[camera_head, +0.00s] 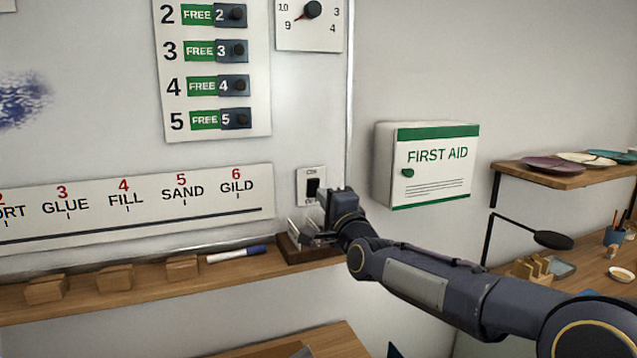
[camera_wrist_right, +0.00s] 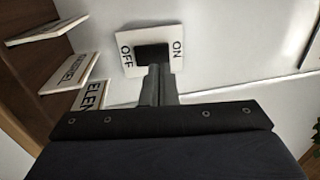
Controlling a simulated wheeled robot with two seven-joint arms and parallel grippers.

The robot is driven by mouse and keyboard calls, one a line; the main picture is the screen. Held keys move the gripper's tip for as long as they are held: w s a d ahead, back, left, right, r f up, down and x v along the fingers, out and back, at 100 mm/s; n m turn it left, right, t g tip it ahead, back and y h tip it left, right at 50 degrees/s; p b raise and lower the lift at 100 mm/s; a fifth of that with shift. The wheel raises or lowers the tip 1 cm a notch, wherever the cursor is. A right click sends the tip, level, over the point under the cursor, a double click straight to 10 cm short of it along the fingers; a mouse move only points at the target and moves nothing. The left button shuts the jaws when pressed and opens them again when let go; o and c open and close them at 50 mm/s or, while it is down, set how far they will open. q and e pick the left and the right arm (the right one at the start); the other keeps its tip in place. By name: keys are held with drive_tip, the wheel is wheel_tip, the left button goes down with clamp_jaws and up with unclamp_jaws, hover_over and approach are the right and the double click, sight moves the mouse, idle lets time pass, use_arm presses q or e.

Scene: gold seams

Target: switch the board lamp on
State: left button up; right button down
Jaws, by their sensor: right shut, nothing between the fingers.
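The lamp switch (camera_head: 311,187) is a white plate with a black rocker on the whiteboard's lower right part. It also shows in the right wrist view (camera_wrist_right: 172,62), with ON and OFF printed at opposite sides of the rocker. My right gripper (camera_head: 322,200) is shut and empty, its fingers pointing at the switch. In the right wrist view the fingertips (camera_wrist_right: 157,70) overlap the rocker's edge and hide part of it. I cannot tell whether they touch it or which way it is tipped. My left gripper is not in view.
A wooden ledge (camera_head: 225,272) runs below the board with wooden blocks, a marker (camera_head: 236,254) and a dark holder (camera_head: 312,252) with name cards close under my right gripper. A first aid box (camera_head: 430,165) is on the wall to the right. A shelf (camera_head: 560,178) holds plates.

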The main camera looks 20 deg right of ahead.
sight(314, 183)
drive_tip(key=shift+w+d+r+p, duration=0.15)
drive_tip(key=shift+w+p, duration=0.15)
drive_tip(key=shift+w, duration=0.6)
drive_tip(key=shift+w+a+r+p, duration=0.1)
drive_tip(key=shift+w+p, duration=0.2)
drive_tip(key=shift+w, duration=0.6)
drive_tip(key=r+p, duration=0.1)
drive_tip(key=g+p, duration=0.1)
drive_tip(key=p, duration=0.1)
drive_tip(key=shift+w+d+r, duration=0.1)
drive_tip(key=shift+w+r, duration=0.1)
drive_tip(key=shift+r, duration=0.2)
drive_tip(key=shift+f, duration=0.5)
drive_tip(key=shift+s, duration=0.1)
